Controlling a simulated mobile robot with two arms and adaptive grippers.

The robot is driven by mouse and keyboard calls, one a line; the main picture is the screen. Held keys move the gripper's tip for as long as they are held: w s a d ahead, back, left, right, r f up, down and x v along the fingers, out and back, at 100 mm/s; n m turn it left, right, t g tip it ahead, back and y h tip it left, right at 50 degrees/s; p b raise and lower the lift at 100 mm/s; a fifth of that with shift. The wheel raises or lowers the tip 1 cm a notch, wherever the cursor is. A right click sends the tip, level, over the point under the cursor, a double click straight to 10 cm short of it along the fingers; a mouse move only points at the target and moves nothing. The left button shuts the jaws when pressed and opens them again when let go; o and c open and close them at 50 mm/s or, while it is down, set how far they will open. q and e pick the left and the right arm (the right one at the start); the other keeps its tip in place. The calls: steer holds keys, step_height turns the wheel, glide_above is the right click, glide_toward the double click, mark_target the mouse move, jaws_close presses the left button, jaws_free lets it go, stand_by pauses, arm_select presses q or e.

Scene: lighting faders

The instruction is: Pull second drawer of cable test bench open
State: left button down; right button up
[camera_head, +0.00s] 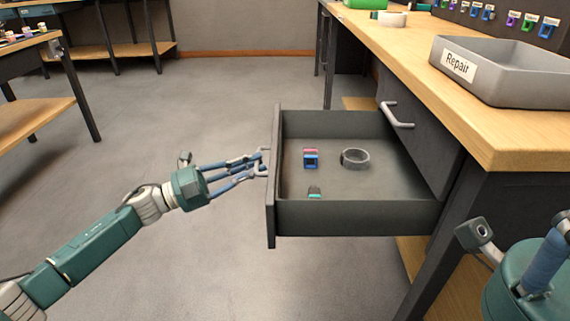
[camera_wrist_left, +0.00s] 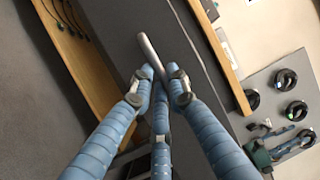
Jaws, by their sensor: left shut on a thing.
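The pulled-out drawer (camera_head: 360,217) stands well out from the bench in the head view, its dark front panel (camera_head: 271,205) facing left. Inside lie a grey ring-shaped roll (camera_head: 355,158), a blue and pink piece (camera_head: 311,160) and a small teal and black piece (camera_head: 315,192). My left gripper (camera_head: 262,165) is shut on the drawer's handle at the front panel. In the left wrist view the grey handle bar (camera_wrist_left: 150,52) runs between the fingers (camera_wrist_left: 160,85).
The cable test bench (camera_head: 480,130) has a wooden top with a grey tray labelled Repair (camera_head: 500,72). Another drawer with a handle (camera_head: 397,116) is closed beside the open one. Open grey floor (camera_head: 200,100) lies to the left, with another table (camera_head: 40,100) at the far left.

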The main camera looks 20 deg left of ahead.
arm_select(q)
steer(key=s+a, duration=0.2)
steer(key=a, duration=0.5)
steer(key=shift+s+a, duration=0.3)
steer(key=shift+a, duration=0.05)
steer(key=shift+f, duration=0.1)
steer(key=c, duration=1.7)
jaws_free()
steer(key=shift+o, duration=0.2)
steer(key=shift+a, duration=0.1)
steer(key=v, duration=1.2)
